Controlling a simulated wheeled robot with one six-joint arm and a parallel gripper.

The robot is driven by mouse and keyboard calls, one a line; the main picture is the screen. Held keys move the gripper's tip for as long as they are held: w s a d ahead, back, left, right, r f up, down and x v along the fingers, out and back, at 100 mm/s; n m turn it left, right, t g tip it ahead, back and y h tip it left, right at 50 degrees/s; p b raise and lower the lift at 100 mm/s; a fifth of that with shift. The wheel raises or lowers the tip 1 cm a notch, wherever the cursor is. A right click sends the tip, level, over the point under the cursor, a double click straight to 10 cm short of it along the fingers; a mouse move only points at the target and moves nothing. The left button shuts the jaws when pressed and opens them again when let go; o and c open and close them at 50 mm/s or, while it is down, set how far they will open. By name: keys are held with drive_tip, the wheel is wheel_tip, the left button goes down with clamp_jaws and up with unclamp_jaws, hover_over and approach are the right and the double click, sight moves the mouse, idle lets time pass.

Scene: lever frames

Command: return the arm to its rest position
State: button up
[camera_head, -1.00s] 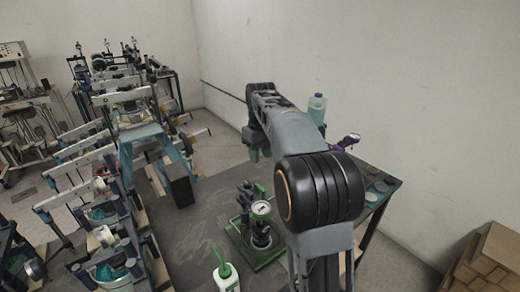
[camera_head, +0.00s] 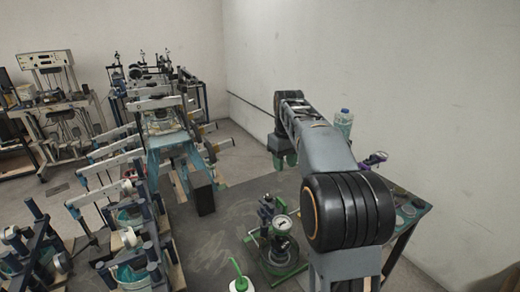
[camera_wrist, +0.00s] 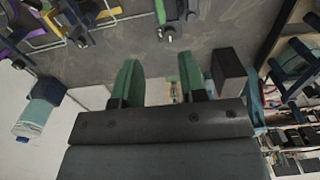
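My arm (camera_head: 322,148), grey with black round joints, reaches out over the dark table (camera_head: 212,238) in the head view, bent at a large black joint. My gripper (camera_wrist: 160,75) has two green fingers, which stand well apart in the wrist view with nothing between them. In the head view the fingers show only partly, small and dark green, below the far joint.
A green-based gauge device (camera_head: 279,238) and a white bottle with a green spout (camera_head: 240,284) stand near my arm. A clear bottle (camera_head: 344,122) stands behind it. Lever frames (camera_head: 118,165) line the left. A bare wall is at right.

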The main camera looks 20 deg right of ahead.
wheel_tip(320, 180, down, 5)
drive_tip(key=m, duration=0.2)
drive_tip(key=s+a+f+t, duration=0.2)
drive_tip(key=s+a, duration=0.3)
drive_tip(key=s, duration=0.5)
drive_tip(key=s+a+f+t, duration=0.2)
drive_tip(key=s+a, duration=0.3)
drive_tip(key=s, duration=0.6)
drive_tip(key=shift+a+f+t, duration=0.25)
drive_tip(key=shift+a+t, duration=0.05)
drive_tip(key=shift+a, duration=0.1)
